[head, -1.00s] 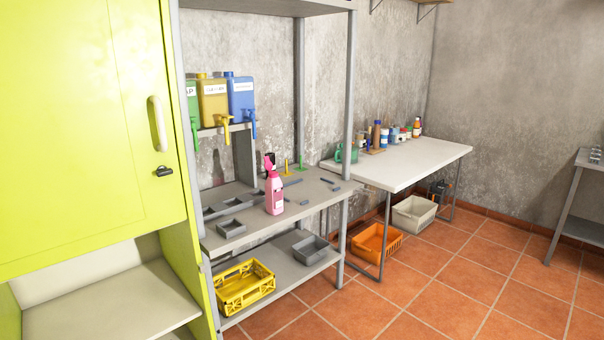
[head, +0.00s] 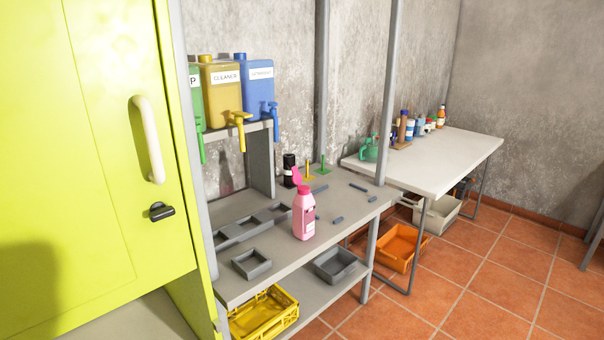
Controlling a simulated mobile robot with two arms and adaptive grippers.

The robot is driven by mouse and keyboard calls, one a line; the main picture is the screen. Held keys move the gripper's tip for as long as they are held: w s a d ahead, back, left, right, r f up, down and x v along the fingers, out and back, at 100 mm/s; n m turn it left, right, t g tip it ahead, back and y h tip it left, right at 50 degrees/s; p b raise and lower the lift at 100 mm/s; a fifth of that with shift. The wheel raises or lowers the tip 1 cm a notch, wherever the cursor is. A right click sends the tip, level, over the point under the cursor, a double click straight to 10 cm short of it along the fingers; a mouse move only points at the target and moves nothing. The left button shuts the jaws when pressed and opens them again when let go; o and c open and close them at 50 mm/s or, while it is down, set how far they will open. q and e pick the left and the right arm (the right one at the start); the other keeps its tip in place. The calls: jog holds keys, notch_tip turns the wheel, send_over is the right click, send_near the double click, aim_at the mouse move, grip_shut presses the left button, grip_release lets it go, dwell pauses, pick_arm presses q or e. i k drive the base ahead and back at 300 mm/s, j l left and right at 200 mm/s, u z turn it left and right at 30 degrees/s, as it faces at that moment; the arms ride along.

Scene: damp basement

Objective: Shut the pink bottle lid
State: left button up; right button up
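The pink bottle (head: 303,216) stands upright on the grey shelf top of the metal rack, near its front edge. Its pink lid (head: 298,178) is raised and tilted up to the left above the bottle neck, so it looks open. A pale label shows on the bottle's front. Neither of my grippers shows in the head view.
Grey trays (head: 251,264) lie left of the bottle, with a black bottle (head: 289,170) behind it. Dispensers (head: 257,85) with taps stand on a raised shelf. A yellow crate (head: 264,312) is below. A green cabinet (head: 85,150) is at left; a white table (head: 440,160) is at right.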

aim_at(297, 176)
jog(key=i+j+u, duration=0.2)
jog(key=u, duration=0.15)
jog(key=i+l+u, duration=0.1)
jog(key=l+u, duration=0.15)
jog(key=u, duration=0.2)
jog(key=l+u, duration=0.55)
jog(key=u, duration=0.3)
jog(key=l+u, duration=0.3)
jog(key=u, duration=0.15)
